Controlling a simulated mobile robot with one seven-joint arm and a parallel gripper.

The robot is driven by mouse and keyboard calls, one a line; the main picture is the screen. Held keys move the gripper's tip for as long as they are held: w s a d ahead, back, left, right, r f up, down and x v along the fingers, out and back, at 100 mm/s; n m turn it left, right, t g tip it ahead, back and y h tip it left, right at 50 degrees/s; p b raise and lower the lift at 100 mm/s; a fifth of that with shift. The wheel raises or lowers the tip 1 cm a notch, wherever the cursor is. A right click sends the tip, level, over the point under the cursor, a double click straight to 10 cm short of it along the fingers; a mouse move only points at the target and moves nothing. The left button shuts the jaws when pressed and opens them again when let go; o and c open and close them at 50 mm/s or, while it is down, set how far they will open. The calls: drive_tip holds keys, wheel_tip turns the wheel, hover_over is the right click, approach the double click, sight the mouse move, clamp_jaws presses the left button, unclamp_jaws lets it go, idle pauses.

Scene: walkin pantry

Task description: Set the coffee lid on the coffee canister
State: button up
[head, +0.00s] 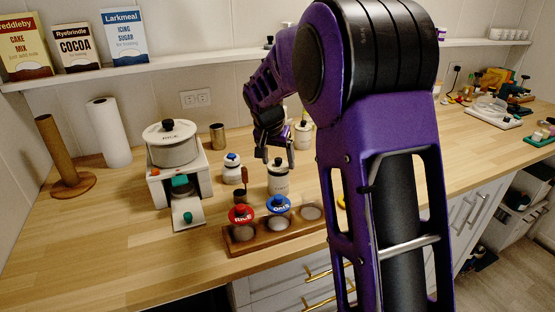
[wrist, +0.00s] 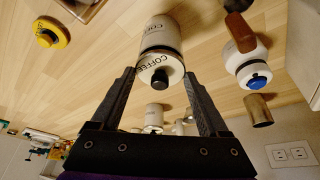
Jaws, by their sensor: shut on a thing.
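The coffee lid (wrist: 155,70) is pale with COFFEE lettering and a black knob. In the wrist view it sits between the fingertips of my gripper (wrist: 162,76), which is shut on it. The coffee canister (wrist: 160,32) is off-white and lies directly beyond the lid in that view. In the head view the canister (head: 278,186) stands upright on the counter behind the wooden tray, with my gripper (head: 279,158) over its top. The lid is at the canister's mouth; I cannot tell whether it touches the rim. My fingers partly hide the lid in the head view.
A white jar (head: 232,174) with a blue knob stands left of the canister, and another canister (head: 303,136) stands behind. A yellow lid (wrist: 50,33) lies apart on the counter. Counter space at left is free.

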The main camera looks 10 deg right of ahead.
drive_tip(key=shift+f+b, duration=0.45)
idle(0.7)
drive_tip(key=o, duration=1.2)
drive_tip(key=shift+r+p, duration=2.35)
drive_tip(key=shift+r, duration=1.15)
